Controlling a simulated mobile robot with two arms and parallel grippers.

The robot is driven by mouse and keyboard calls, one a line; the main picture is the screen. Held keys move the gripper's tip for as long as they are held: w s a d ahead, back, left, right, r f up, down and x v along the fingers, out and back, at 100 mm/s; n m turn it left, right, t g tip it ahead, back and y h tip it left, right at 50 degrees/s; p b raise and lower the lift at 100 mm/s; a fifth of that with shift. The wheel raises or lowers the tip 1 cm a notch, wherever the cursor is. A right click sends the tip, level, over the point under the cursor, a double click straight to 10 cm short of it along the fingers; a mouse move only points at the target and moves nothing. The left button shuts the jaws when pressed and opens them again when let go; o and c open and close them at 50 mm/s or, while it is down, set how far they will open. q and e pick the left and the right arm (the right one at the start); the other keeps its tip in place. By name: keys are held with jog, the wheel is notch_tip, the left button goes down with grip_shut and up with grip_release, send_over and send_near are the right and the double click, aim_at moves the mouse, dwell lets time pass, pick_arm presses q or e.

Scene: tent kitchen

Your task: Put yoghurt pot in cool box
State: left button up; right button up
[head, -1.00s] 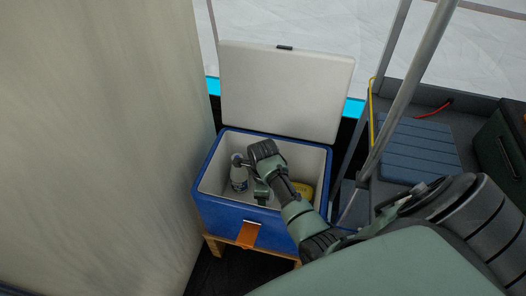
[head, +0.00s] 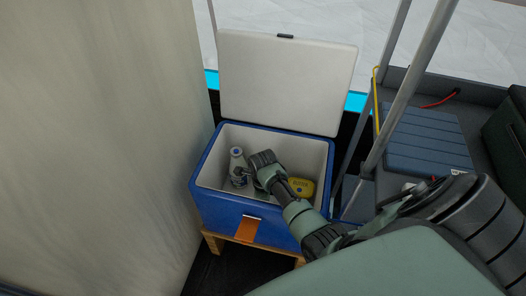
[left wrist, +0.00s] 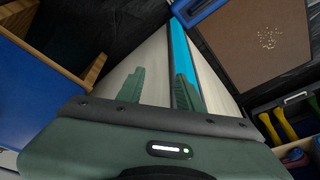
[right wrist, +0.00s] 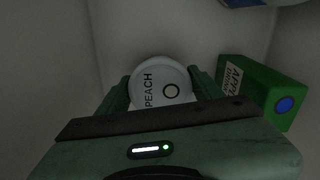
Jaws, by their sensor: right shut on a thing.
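The blue cool box (head: 243,217) stands open in the head view, its white lid (head: 288,80) raised at the back. The right arm reaches down into it, and its wrist hides much of the gripper there. In the right wrist view my right gripper (right wrist: 160,92) is shut on the yoghurt pot (right wrist: 155,78), a round white-topped pot marked PEACH, down among pale inner walls. Whether the pot touches the floor of the box cannot be told. My left gripper (left wrist: 158,88) is open and empty, its fingers apart, outside the box.
A green apple carton (right wrist: 270,88) with a blue cap lies right of the pot. In the head view a white bottle (head: 237,160) is at the left inside the box and a yellow pack (head: 301,187) at the right. A tent pole (head: 398,110) rises to the right.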

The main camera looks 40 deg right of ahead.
jog(key=shift+f, duration=0.15)
jog(key=o, duration=1.5)
notch_tip(320, 180, up, 4)
jog(key=shift+p, duration=1)
pick_arm(q)
jog(key=s+p+x, duration=0.2)
jog(key=p+x, duration=0.1)
jog(key=x, duration=0.7)
jog(key=shift+d+f+g, duration=0.15)
jog(key=shift+f+g, duration=0.25)
jog(key=shift+f, duration=0.05)
pick_arm(e)
notch_tip(320, 180, up, 8)
jog(key=shift+r, duration=0.2)
pick_arm(q)
jog(key=shift+w, duration=0.1)
